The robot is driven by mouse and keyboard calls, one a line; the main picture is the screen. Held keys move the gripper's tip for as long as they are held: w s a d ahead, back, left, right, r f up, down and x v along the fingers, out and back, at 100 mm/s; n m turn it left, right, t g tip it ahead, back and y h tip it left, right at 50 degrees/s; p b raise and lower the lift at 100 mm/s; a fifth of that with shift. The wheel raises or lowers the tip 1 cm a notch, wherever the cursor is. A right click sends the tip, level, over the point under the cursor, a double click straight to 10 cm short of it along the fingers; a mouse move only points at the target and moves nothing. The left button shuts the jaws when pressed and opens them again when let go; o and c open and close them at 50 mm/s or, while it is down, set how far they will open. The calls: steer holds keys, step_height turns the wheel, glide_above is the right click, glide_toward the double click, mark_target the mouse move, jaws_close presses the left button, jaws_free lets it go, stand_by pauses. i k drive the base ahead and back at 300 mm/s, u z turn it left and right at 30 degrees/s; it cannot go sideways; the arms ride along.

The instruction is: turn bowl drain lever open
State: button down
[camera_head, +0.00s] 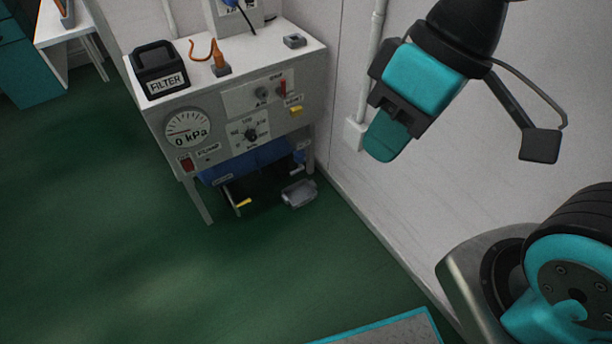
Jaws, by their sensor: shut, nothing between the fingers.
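A grey bench unit (170,105) stands against the wall at upper centre. Below its front hangs a dark blue basin or bowl (250,163), partly hidden by the panel. Under it a small lever with a yellow end (243,203) sticks out at the left; it may be the drain lever, but its label is too small to read. My gripper (382,142) is shut and empty, held in the air to the right of the unit, apart from it and pointing down.
The unit's front has a 0 kPa gauge (187,129), a dial (250,134), a red lever (282,88) and a yellow part (296,110). A black FILTER box (158,65) sits on top. A grey tray (299,193) lies below. Green floor (130,250) is clear in front.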

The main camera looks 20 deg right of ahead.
mark_target(302, 167)
steer(key=u, duration=0.05)
steer(key=k, duration=1.35)
steer(key=u, duration=0.7)
steer(key=i, duration=0.65)
steer(key=u, duration=0.55)
steer(key=i, duration=0.75)
steer(key=z, duration=0.65)
steer(key=i, duration=0.85)
steer(key=z, duration=0.7)
